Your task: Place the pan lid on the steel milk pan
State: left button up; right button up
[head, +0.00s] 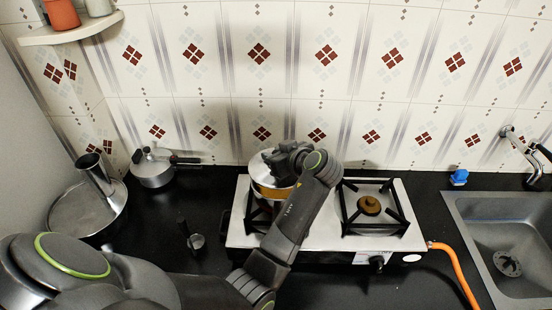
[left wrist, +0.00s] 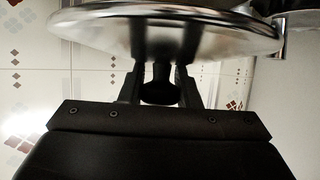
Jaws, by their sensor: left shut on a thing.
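The steel pan lid (head: 258,164) is a shiny disc over the left burner of the stove. It fills the top of the left wrist view (left wrist: 170,28), with its dark knob (left wrist: 160,86) between my fingers. My left gripper (head: 287,158) is shut on that knob; it also shows in the left wrist view (left wrist: 160,92). The milk pan (head: 270,191), with a golden-looking side, is on the left burner directly below the lid, partly hidden by my arm. I cannot tell whether the lid touches its rim. My right gripper is not in view.
The white stove (head: 400,238) has a bare right burner (head: 369,205). A small dark object (head: 196,241) is on the counter. The sink (head: 500,225) is at right.

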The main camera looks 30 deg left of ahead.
pick_arm(q)
notch_tip(320, 180, down, 3)
jog(key=shift+r, duration=0.2)
jog(key=shift+f, duration=0.1)
jog(key=shift+f+b, duration=0.4)
jog(key=shift+f, duration=0.15)
jog(key=o, duration=1)
jog(key=shift+r, duration=0.15)
